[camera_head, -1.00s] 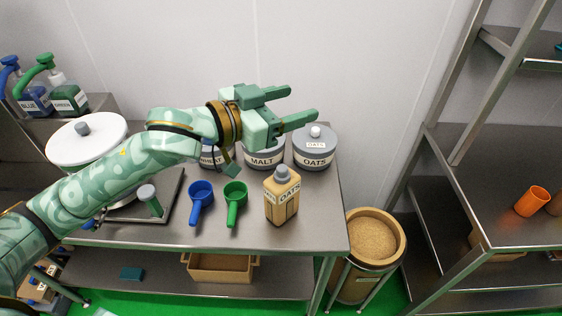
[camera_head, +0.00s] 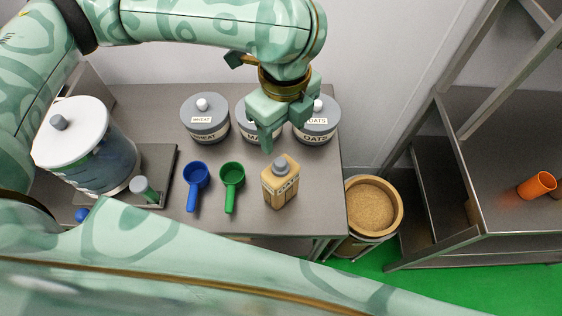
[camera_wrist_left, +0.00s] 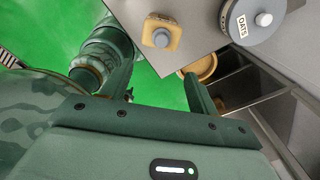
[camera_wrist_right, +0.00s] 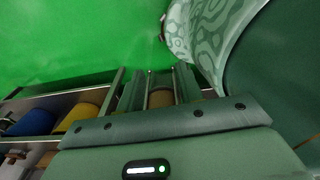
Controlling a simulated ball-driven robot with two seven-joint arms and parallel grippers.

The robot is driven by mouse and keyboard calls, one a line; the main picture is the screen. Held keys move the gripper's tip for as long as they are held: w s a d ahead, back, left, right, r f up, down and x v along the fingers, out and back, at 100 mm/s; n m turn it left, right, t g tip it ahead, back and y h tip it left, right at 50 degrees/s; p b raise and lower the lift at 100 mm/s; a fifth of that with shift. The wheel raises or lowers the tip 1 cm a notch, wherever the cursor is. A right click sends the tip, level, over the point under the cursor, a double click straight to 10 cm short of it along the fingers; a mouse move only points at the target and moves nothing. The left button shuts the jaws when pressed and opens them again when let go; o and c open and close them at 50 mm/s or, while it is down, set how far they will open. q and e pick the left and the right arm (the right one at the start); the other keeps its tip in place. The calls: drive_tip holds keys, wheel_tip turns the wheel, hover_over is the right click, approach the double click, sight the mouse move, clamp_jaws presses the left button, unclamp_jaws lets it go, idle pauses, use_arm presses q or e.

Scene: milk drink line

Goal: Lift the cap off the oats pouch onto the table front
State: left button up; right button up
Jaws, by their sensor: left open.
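The oats pouch (camera_head: 281,187) is a tan, boxy container standing upright near the front right of the steel table (camera_head: 320,205). Its grey cap (camera_head: 281,163) is on top; pouch (camera_wrist_left: 175,42) and cap (camera_wrist_left: 161,38) also show in the left wrist view. My left gripper (camera_head: 283,130) is open and empty, fingers pointing down. It is above and behind the pouch in the head view, apart from the cap. My right gripper (camera_wrist_right: 158,85) shows only in its wrist view, fingers apart over the green floor; a tan thing shows between them, whether touching is unclear.
Jars labelled wheat (camera_head: 205,122) and oats (camera_head: 318,125) stand at the back, with a malt jar (camera_head: 247,128) partly hidden by my gripper. Blue (camera_head: 195,185) and green (camera_head: 231,185) scoops lie left of the pouch. A grain bin (camera_head: 370,205) stands beyond the table's right edge.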

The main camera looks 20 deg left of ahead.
use_arm(q)
drive_tip(key=b, duration=0.2)
hover_over(280, 161)
drive_tip(key=f, duration=0.6)
drive_tip(key=shift+d+f, duration=0.3)
drive_tip(key=shift+f, duration=0.35)
drive_tip(key=f, duration=0.2)
drive_tip(key=f+b, duration=0.2)
drive_tip(key=f, duration=0.1)
drive_tip(key=shift+a+f, duration=0.25)
drive_tip(key=shift+f, duration=0.05)
drive_tip(key=shift+r, duration=0.1)
use_arm(e)
drive_tip(key=f, duration=0.4)
drive_tip(key=shift+w+f, duration=0.25)
drive_tip(key=shift+f, duration=0.15)
use_arm(q)
drive_tip(key=c, duration=1.2)
